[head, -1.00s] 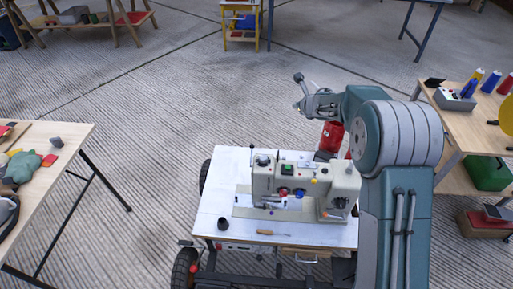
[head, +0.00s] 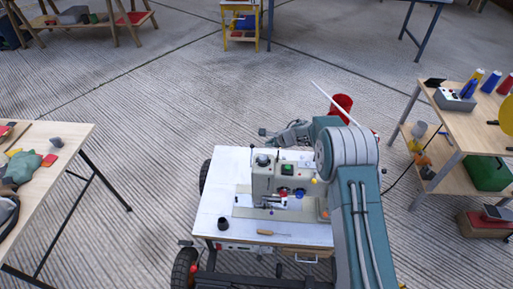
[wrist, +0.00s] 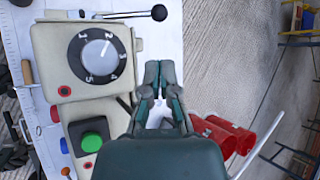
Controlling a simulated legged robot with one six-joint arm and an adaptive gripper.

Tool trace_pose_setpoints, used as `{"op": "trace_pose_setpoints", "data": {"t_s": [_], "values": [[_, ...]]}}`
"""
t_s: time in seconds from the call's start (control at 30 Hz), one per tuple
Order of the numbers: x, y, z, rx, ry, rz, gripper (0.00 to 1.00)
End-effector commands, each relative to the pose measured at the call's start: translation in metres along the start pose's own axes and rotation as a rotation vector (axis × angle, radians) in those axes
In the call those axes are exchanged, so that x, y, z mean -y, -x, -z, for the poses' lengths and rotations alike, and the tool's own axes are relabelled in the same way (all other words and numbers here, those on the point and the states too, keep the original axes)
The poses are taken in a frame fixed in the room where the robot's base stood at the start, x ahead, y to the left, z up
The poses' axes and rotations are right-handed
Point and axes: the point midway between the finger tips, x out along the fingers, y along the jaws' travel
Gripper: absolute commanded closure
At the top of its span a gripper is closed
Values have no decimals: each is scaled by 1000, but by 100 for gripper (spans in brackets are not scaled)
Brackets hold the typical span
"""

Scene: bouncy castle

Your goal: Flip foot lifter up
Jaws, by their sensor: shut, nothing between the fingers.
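The white sewing machine (head: 266,182) stands on a small white-topped table, its right side hidden behind my arm. In the wrist view its body (wrist: 50,50) fills the left, with a numbered black dial (wrist: 97,57) and a green button (wrist: 92,142). A metal lever with a black ball end (wrist: 158,13) sticks out at the top of that view; I cannot tell for sure that it is the foot lifter. My gripper (wrist: 160,72) is shut and empty, beside the machine's body and below the lever in the picture. In the head view it is small, behind the machine.
A screwdriver-like tool (head: 273,233) and a black cup (head: 223,223) are on the white tabletop (head: 225,185). A wooden table (head: 60,140) stands left, another (head: 465,115) right.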

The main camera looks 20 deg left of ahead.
Motion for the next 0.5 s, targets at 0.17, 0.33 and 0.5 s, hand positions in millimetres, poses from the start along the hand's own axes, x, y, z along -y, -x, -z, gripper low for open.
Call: {"op": "trace_pose_setpoints", "data": {"t_s": [0.17,0.33,0.5], "values": [[-1,-5,0,0,-1,-1,100],[-1,-28,1,0,-1,-2,100],[-2,-55,0,0,-2,-2,100]]}}
